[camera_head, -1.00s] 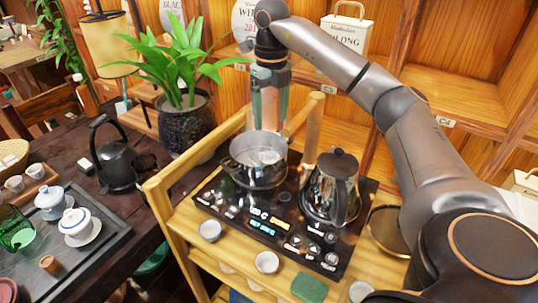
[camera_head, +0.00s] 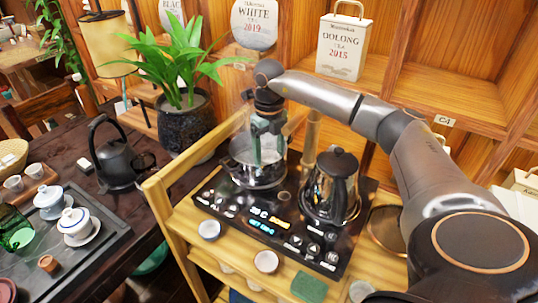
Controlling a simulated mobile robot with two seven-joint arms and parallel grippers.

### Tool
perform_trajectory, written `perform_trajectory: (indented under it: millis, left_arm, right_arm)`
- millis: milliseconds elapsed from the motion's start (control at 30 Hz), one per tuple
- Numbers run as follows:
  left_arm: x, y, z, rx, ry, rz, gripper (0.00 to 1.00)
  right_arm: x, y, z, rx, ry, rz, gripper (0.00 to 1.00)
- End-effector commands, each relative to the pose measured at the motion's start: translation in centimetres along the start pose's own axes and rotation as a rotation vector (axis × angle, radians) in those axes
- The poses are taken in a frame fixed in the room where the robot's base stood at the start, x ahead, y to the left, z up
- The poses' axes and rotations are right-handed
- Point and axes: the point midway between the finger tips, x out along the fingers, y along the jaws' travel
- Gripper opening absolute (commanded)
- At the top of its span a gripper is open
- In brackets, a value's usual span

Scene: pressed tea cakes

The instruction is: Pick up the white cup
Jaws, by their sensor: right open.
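My right gripper (camera_head: 266,150) points down over the glass pot (camera_head: 240,172), its fingers reaching to the pot's mouth or into it. It is open. The gripper hides much of the pot's inside, so I cannot tell whether a white cup lies between the fingers. Small white cups stand on the wooden cart's front edge: one at the left (camera_head: 209,230), one in the middle (camera_head: 266,262), and one partly cut off at the right (camera_head: 360,291). The right gripper is well apart from these. My left gripper is not in view.
The pot and a shiny dark kettle (camera_head: 331,188) stand on a black control panel (camera_head: 262,222) on the cart. A green block (camera_head: 309,287) lies at the cart's front. A potted plant (camera_head: 186,122) and a black kettle (camera_head: 115,165) are to the left. Wooden shelves (camera_head: 455,95) rise behind.

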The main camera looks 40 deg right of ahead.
Motion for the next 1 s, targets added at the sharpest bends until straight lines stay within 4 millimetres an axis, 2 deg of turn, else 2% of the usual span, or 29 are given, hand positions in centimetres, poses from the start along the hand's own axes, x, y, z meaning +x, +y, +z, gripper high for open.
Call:
perform_trajectory:
  millis: [167, 733, 1000]
  left_arm:
    - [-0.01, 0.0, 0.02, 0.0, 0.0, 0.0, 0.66]
    - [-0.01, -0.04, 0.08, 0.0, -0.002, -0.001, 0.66]
    - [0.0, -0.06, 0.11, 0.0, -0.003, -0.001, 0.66]
  right_arm:
    - [-0.02, -0.03, 0.01, 0.001, 0.0, 0.0, 0.75]
    - [-0.08, -0.02, 0.02, 0.001, -0.001, 0.0, 0.11]
    - [-0.19, -0.01, 0.04, 0.001, -0.002, 0.001, 0.1]
